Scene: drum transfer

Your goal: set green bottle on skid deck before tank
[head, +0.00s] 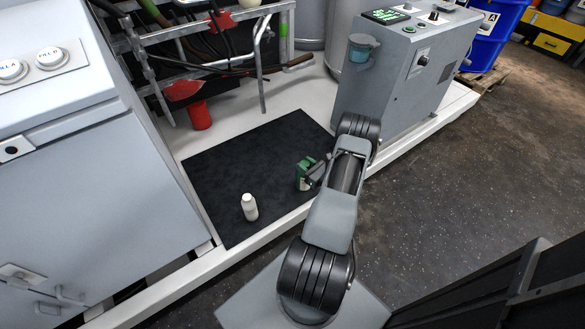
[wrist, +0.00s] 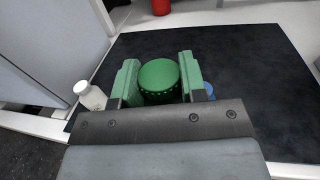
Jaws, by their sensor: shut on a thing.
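The green bottle (wrist: 159,78) is between the two green-padded fingers of my gripper (wrist: 158,84) in the wrist view, seen from its round top. The fingers are shut on it from both sides. In the head view the green bottle (head: 302,176) and my gripper are over the front right part of the black mat, partly hidden by my arm. I cannot tell whether the bottle's base touches the mat. The white skid deck (head: 232,140) lies under the mat. A large pale tank (head: 345,30) stands at the back, partly cut off.
A small white bottle (head: 249,207) stands on the black mat (head: 225,170), left of my gripper. A blue thing (wrist: 210,90) shows behind the right finger. A red cup (head: 200,116) and a tool rack are behind. Grey cabinets stand left and right. The mat's middle is clear.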

